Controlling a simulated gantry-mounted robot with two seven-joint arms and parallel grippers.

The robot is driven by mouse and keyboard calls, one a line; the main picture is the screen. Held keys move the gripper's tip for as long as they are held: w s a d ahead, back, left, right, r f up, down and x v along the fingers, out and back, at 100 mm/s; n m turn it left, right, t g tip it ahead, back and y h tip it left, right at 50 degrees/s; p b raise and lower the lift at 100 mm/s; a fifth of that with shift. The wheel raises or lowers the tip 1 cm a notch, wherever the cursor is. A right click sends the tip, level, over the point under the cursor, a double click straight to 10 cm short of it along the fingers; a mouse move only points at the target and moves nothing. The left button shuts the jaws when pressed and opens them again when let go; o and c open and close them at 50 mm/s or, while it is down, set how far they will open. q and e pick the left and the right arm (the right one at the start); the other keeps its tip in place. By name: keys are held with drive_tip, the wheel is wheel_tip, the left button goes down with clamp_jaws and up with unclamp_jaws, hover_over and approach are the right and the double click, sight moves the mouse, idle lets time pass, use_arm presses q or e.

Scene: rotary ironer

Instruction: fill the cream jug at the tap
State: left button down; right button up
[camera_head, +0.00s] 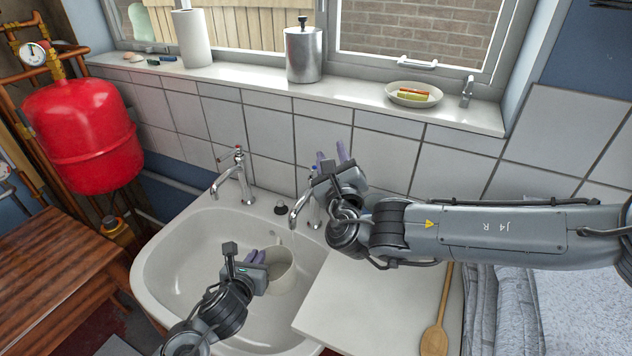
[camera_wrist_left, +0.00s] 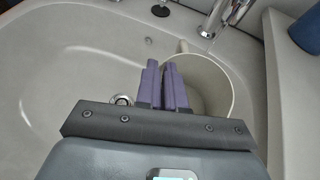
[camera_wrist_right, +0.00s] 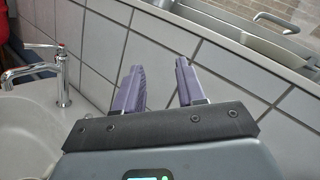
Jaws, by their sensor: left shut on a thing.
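The cream jug (camera_head: 283,272) stands in the white sink (camera_head: 175,262), its open top facing up. My left gripper (camera_head: 256,257) is shut on the jug's near left side; the left wrist view shows the purple fingers (camera_wrist_left: 167,72) close together at the jug's wall (camera_wrist_left: 215,75). The right-hand tap (camera_head: 299,208) has its spout over the jug, and a thin, faint stream seems to fall from it. My right gripper (camera_head: 333,160) is above and behind this tap, open and empty, with its fingers (camera_wrist_right: 157,85) apart. My right wrist hides part of the tap.
A white board (camera_head: 350,305) with a wooden spoon (camera_head: 436,335) lies right of the sink. The tiled wall (camera_head: 270,130) is close behind my right gripper.

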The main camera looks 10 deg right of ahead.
drive_tip(key=s+a+f+m+h, duration=0.1)
drive_tip(key=s+f+m, duration=0.3)
drive_tip(key=f, duration=0.1)
drive_tip(key=g, duration=0.1)
approach(314, 170)
drive_tip(key=shift+m, duration=0.3)
drive_tip(key=w, duration=0.5)
drive_tip(key=shift+w+d+r, duration=0.1)
drive_tip(key=shift+w+d, duration=0.1)
clamp_jaws()
